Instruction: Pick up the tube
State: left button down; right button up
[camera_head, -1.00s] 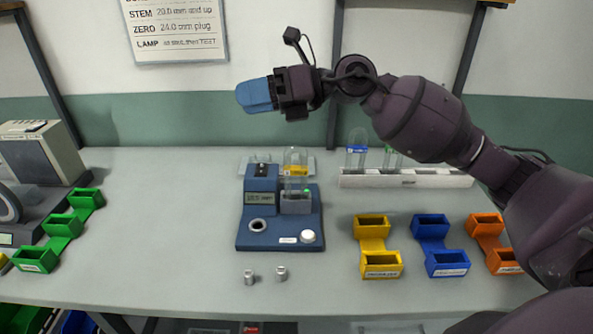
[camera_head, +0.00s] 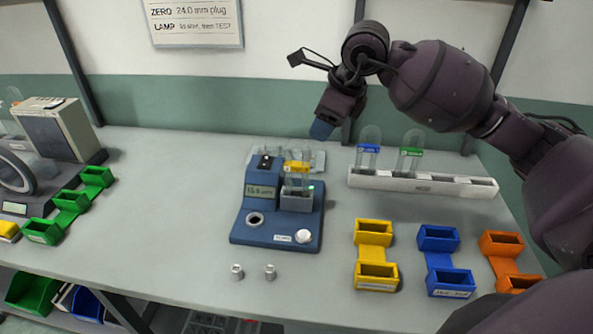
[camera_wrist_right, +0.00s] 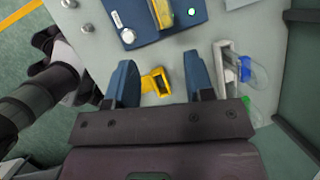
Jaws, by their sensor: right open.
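A clear tube with a yellow band (camera_head: 297,167) stands upright in the holder of the blue test device (camera_head: 276,233). In the right wrist view its yellow band (camera_wrist_right: 161,12) shows at the top edge. Two more clear tubes, one with a blue band (camera_head: 368,149) and one with a green band (camera_head: 411,152), stand in the white rack (camera_head: 365,181) to the right. My right gripper (camera_head: 321,129) is above and behind the device, pointing down, slightly right of the yellow-banded tube and apart from it. In the right wrist view its blue fingers (camera_wrist_right: 160,66) are spread and empty.
Yellow (camera_head: 375,254), blue (camera_head: 440,262) and orange (camera_head: 503,245) bins stand at the front right. Two small metal plugs (camera_head: 270,272) lie in front of the device. Green bins (camera_head: 70,200) and a grey machine (camera_head: 58,130) are at left. The table between is clear.

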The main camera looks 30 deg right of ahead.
aim_at(305, 153)
jog(key=x, duration=0.5)
jog(key=shift+d, duration=0.1)
jog(key=shift+w+x, duration=0.25)
jog(key=shift+x, duration=1.05)
jog(key=shift+w+x, duration=0.3)
jog(key=shift+x, duration=0.95)
jog(key=shift+r, duration=0.15)
jog(key=shift+d, duration=0.1)
grip_shut()
